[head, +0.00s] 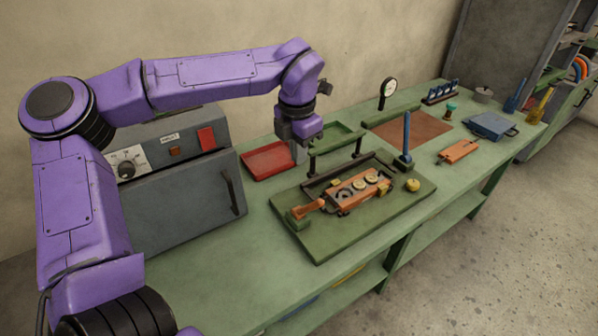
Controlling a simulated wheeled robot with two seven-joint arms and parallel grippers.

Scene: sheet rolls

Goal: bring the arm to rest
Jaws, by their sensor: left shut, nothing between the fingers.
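My left arm is purple and reaches in from the left, bent over the grey box with the dial. My left gripper (300,150) points down above the bench, near the red tray and the back of the green board. It is shut with nothing in it. Its fingertips are small and partly hidden by the wrist. My right gripper is not in view.
The green bench (210,270) carries a grey box (190,190) with a handle, a red tray (268,161), and a green board (330,245) with an orange fixture (352,193) and an upright blue handle (407,133). A dial gauge (388,88) and blue box (489,126) stand farther right.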

